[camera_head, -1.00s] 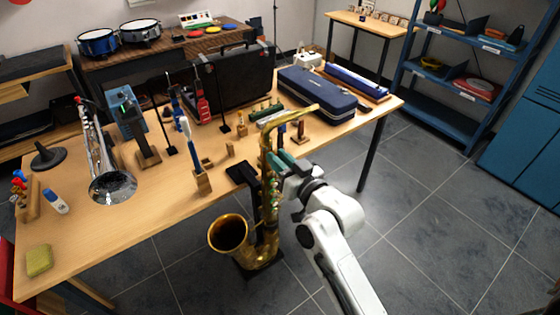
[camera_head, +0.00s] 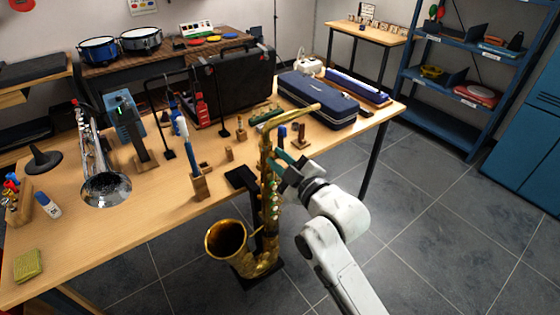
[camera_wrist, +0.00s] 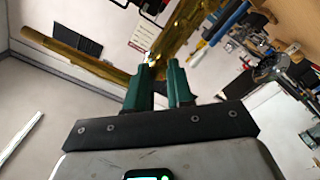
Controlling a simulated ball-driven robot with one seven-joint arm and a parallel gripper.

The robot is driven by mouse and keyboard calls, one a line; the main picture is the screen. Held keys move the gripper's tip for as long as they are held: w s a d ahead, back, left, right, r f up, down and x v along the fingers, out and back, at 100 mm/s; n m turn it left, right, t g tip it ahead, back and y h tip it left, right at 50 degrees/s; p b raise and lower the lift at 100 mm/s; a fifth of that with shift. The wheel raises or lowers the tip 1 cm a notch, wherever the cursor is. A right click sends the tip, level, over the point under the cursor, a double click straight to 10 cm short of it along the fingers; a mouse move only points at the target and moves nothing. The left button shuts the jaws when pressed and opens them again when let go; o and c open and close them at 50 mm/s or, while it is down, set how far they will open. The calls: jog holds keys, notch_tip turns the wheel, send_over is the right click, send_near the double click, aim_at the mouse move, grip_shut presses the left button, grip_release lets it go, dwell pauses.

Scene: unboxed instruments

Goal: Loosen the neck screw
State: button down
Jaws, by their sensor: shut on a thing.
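The brass saxophone (camera_head: 266,190) stands upright on a black stand (camera_head: 245,266) in front of the table, its bell to the left and its neck curving up to the right. My gripper (camera_head: 277,160) is at the top of its body, just below the neck. In the wrist view the green fingertips (camera_wrist: 159,65) are close together at the brass joint between the neck (camera_wrist: 85,62) and the body (camera_wrist: 180,35). A small shiny piece, the neck screw (camera_wrist: 150,58), shows at the fingertips; the fingers partly hide it.
The wooden table (camera_head: 130,225) behind holds a silver trumpet-like horn (camera_head: 106,188), a black case (camera_head: 238,82), a blue case (camera_head: 318,98) and several small tools. A blue shelf (camera_head: 450,75) stands at the right. The grey floor (camera_head: 440,220) right of my arm is clear.

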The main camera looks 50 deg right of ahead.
jog(key=n+p, duration=0.1)
jog(key=n, duration=0.2)
jog(key=shift+n, duration=0.4)
jog(key=n+p, duration=0.2)
jog(key=n, duration=0.1)
jog(key=shift+n, duration=0.3)
jog(key=n+p, duration=0.2)
jog(key=n, duration=0.3)
jog(key=shift+f+p, duration=0.1)
jog(key=shift+p, duration=0.25)
jog(key=shift+n, duration=0.3)
jog(key=c, duration=1)
grip_release()
jog(key=shift+s, duration=0.1)
